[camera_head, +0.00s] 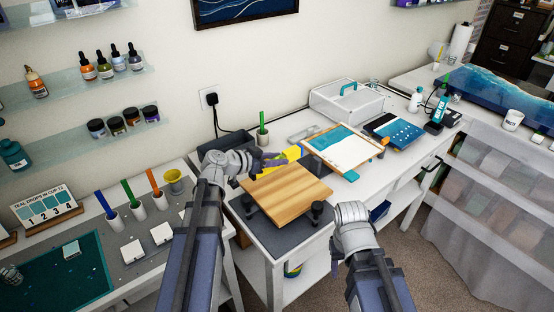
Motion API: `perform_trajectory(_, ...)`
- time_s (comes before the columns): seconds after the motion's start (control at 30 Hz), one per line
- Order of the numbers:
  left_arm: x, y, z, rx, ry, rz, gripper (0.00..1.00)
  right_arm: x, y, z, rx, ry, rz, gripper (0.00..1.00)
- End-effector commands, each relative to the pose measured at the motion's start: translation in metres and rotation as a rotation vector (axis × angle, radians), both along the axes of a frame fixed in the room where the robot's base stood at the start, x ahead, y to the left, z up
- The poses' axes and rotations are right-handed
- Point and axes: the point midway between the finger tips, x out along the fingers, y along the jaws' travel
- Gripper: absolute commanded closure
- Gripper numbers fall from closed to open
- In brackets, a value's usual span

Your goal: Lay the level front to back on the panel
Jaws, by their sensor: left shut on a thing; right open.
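The panel (286,192) is a light wooden board with dark strips, raised on dark feet over a grey mat at the near end of the white bench. The level (292,153) is a yellow bar just behind the panel's back edge. My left gripper (271,160) is shut on the level, beyond the panel's back left side. The fingers cover part of the level, and I cannot tell whether it touches the bench. My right gripper (350,212) is at the panel's right front corner, apart from the level; its fingers are hard to make out.
A clipboard (338,152) and a blue panel (393,130) lie further right, before a clear box (350,102). A green-handled cup (263,137) stands behind the level. The left table holds cups, a yellow funnel (174,182) and a teal mat (65,275).

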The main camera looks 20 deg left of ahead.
Motion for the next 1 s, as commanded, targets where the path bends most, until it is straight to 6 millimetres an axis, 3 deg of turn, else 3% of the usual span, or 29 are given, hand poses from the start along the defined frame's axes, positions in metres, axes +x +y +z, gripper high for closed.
perform_trajectory(0.03,0.0,0.0,0.017,0.0,0.0,0.0,1.0,0.0,0.0,0.017,0.0,0.0,0.0,0.5)
perform_trajectory(0.1,0.0,0.0,0.028,0.0,0.0,0.0,1.0,0.0,0.0,0.028,0.0,0.0,0.0,0.5)
perform_trajectory(0.3,0.0,0.0,0.044,0.0,0.0,0.0,1.0,0.0,0.0,0.044,0.0,0.0,0.0,0.5)
perform_trajectory(1.0,0.0,0.0,0.043,0.0,0.0,0.0,1.0,0.0,0.0,0.043,0.0,0.0,0.0,0.5)
